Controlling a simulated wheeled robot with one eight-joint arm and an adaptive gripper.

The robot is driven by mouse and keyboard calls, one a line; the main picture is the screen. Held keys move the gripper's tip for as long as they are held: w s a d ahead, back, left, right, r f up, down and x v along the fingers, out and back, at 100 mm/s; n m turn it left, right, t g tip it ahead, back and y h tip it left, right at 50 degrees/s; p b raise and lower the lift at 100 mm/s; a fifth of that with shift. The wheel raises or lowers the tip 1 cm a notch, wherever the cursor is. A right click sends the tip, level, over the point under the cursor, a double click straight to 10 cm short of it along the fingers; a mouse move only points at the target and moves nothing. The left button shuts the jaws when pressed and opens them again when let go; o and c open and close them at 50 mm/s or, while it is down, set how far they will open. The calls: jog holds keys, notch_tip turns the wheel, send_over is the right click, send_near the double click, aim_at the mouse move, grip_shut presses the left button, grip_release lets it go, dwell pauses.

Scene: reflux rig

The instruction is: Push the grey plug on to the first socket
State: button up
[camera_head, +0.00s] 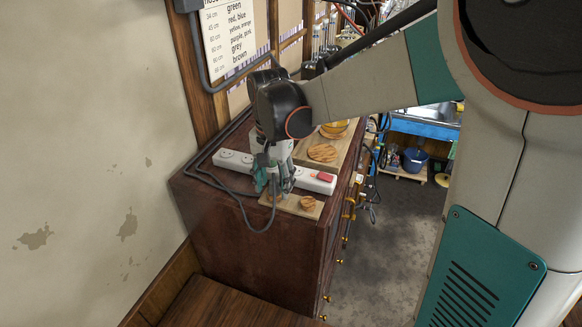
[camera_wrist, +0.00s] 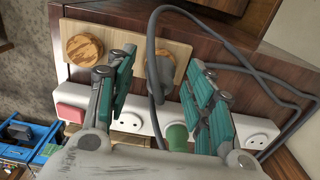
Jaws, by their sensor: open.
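The grey plug (camera_wrist: 160,72), with its grey cord, is at the small wooden board (camera_wrist: 118,32) in the wrist view, between my fingers in the picture. Whether they touch it is unclear. My gripper (camera_head: 275,187) is open, pointing down over the cabinet top, and it shows as two teal fingers in the wrist view (camera_wrist: 161,98). The white socket strip (camera_head: 312,180) runs behind my gripper. In the wrist view, the strip (camera_wrist: 256,131) shows several round sockets, a red switch (camera_wrist: 70,113) and a pale green round piece (camera_wrist: 177,137). My gripper hides part of the strip.
The wooden board carries a round wooden disc (camera_wrist: 85,50) near one end. A larger board with a round wooden piece (camera_head: 322,152) lies behind the strip. The grey cord (camera_head: 262,229) loops over the front edge of the dark cabinet (camera_head: 250,255). A wall stands left.

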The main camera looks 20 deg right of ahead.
aim_at(274, 180)
dwell(0.4)
grip_shut()
jog(key=shift+r, duration=0.15)
jog(key=shift+r+p, duration=1.7)
jog(key=shift+r, duration=1.15)
